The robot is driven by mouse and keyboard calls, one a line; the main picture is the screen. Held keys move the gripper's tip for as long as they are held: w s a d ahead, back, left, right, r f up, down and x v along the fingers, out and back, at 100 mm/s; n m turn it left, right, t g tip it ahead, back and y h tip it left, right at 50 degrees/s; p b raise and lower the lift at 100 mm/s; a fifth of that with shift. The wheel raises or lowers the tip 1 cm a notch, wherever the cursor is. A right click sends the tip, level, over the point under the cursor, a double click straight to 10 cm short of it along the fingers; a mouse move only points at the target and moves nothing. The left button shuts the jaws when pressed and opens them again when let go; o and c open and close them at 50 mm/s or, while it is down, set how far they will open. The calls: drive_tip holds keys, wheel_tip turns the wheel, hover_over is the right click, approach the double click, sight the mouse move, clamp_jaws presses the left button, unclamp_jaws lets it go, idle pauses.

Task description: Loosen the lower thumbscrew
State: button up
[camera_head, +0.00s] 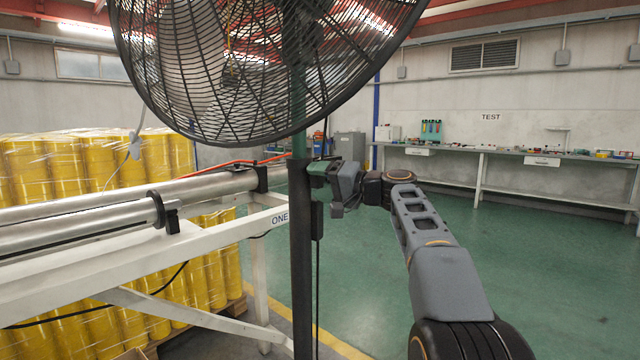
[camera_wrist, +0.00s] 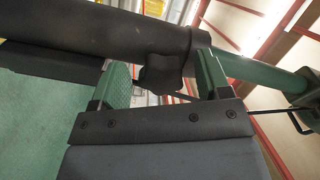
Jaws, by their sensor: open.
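The fan's stand is a dark outer pole (camera_head: 300,260) with a thinner green tube (camera_wrist: 262,77) coming out of its end. A dark lobed knob, the lower thumbscrew (camera_wrist: 162,76), sticks out of the pole near that end. My gripper (camera_head: 317,168) is beside the pole. In the wrist view its two green fingers stand on either side of the thumbscrew, open, with visible gaps. I cannot make out the thumbscrew in the head view.
The fan (camera_head: 265,60) is above my gripper. A white frame with metal rollers (camera_head: 90,225) stands left of the pole. Yellow wrapped rolls (camera_head: 95,165) are behind it. The green floor to the right is clear up to a bench (camera_head: 500,156).

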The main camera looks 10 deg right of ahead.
drive_tip(key=shift+d, duration=0.1)
drive_tip(key=p+v, duration=0.1)
drive_tip(key=v, duration=1.2)
drive_tip(key=shift+s+d, duration=0.2)
drive_tip(key=shift+s, duration=0.15)
